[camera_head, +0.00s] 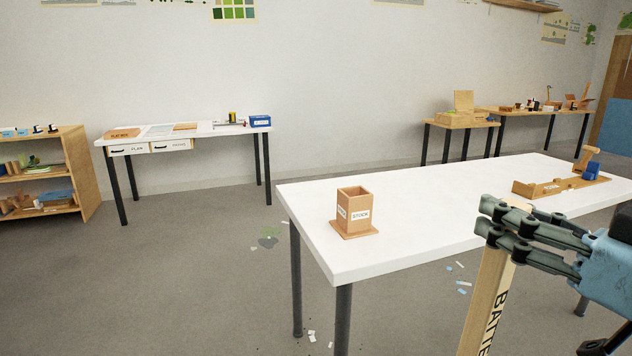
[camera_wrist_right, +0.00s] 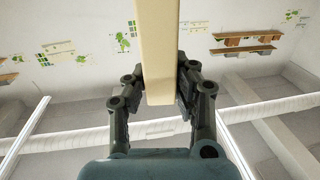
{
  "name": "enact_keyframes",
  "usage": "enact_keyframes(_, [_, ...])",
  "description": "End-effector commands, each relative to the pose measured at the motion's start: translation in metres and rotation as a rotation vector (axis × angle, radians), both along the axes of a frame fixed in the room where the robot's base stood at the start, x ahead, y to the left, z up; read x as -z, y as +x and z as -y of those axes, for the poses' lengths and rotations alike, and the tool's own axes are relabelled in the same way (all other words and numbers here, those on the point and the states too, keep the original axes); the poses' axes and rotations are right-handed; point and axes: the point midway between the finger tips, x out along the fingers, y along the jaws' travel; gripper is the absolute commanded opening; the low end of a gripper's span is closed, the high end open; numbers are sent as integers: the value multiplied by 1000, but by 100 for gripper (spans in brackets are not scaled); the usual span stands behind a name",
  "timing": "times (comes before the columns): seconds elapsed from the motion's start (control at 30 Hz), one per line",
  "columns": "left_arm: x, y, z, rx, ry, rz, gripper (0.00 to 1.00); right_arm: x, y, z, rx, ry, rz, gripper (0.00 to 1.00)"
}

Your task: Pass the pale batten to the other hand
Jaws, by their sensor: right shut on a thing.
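The pale batten (camera_head: 485,305) is a long light-wood strip with dark lettering on its side. In the head view it hangs steeply down from my right gripper (camera_head: 503,228) and runs out of the bottom edge. My right gripper is shut on the batten near its upper end. The right wrist view shows the batten (camera_wrist_right: 158,50) between the two fingers of the right gripper (camera_wrist_right: 163,88), with its end face (camera_wrist_right: 161,130) close to the palm. My left gripper is in neither view.
A white table (camera_head: 420,225) stands ahead, bearing a wooden box labelled STOCK (camera_head: 355,211) and a wooden fixture (camera_head: 555,186) with a blue part. Small scraps (camera_head: 461,285) lie on the floor. The floor at the left (camera_head: 150,290) is clear. A white desk (camera_head: 185,135) stands far back.

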Motion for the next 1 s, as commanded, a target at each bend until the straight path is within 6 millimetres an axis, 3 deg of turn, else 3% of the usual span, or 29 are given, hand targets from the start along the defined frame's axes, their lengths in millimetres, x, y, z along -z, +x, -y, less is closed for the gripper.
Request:
enact_keyframes(0.1, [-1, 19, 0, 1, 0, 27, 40, 0, 0, 0, 0, 0, 1, 0])
enact_keyframes(0.2, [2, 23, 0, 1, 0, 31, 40, 1, 0, 0, 0, 12, 0, 0])
enact_keyframes(0.57, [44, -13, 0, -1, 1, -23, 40, 6, 0, 0, 0, 283, 0, 0])
enact_keyframes(1.0, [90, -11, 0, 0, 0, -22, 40, 5, 0, 0, 0, 710, 1, 0])
